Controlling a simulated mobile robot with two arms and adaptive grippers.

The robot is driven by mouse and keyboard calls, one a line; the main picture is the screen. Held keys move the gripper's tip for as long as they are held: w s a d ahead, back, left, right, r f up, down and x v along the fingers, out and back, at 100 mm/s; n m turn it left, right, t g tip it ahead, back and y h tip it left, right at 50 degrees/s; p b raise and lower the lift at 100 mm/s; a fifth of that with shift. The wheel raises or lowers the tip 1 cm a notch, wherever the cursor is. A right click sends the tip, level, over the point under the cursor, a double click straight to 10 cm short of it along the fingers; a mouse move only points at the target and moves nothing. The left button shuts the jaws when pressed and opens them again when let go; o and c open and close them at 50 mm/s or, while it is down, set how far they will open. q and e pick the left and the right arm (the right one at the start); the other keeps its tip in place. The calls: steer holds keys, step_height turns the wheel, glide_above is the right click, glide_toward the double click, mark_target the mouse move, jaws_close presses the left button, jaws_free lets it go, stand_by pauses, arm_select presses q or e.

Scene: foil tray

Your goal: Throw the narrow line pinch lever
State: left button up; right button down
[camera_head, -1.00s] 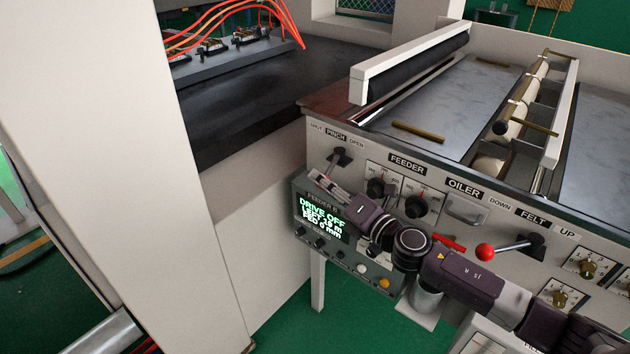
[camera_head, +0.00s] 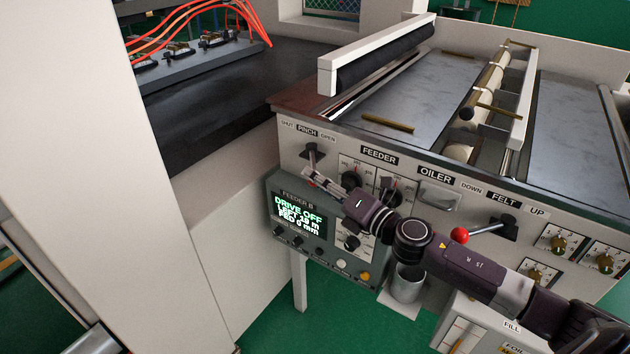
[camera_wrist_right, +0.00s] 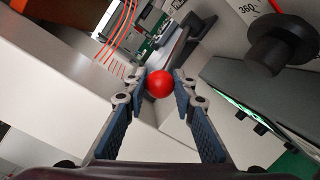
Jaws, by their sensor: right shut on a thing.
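The pinch lever (camera_head: 313,150) is on the machine's front panel, under the PINCH label with SHUT at its left and OPEN at its right. Its black pivot block shows in the head view; its lower part is mostly hidden by my right gripper (camera_head: 316,180). In the right wrist view, the lever's red ball knob (camera_wrist_right: 160,84) sits between the fingertips of my right gripper (camera_wrist_right: 160,90), which is shut on it. My left gripper is not in view.
A control box with a lit screen (camera_head: 298,215) reading DRIVE OFF sits just below the gripper. Feeder dials (camera_head: 350,172) are close at its right. Another red-balled lever (camera_head: 459,235), at the FELT label, stands right of my forearm. A metal cup (camera_head: 407,285) is below.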

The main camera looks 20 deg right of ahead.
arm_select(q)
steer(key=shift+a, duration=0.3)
arm_select(e)
steer(key=shift+w+d, duration=0.15)
steer(key=shift+d, duration=0.25)
steer(key=c, duration=1.9)
jaws_free()
steer(key=o, duration=0.3)
steer(key=shift+w+f, duration=0.15)
steer(key=shift+w, duration=0.05)
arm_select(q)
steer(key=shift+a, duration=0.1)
arm_select(e)
steer(key=shift+a, duration=0.15)
steer(key=shift+s, duration=0.15)
steer(key=shift+s, duration=0.4)
steer(key=shift+v, duration=5.55)
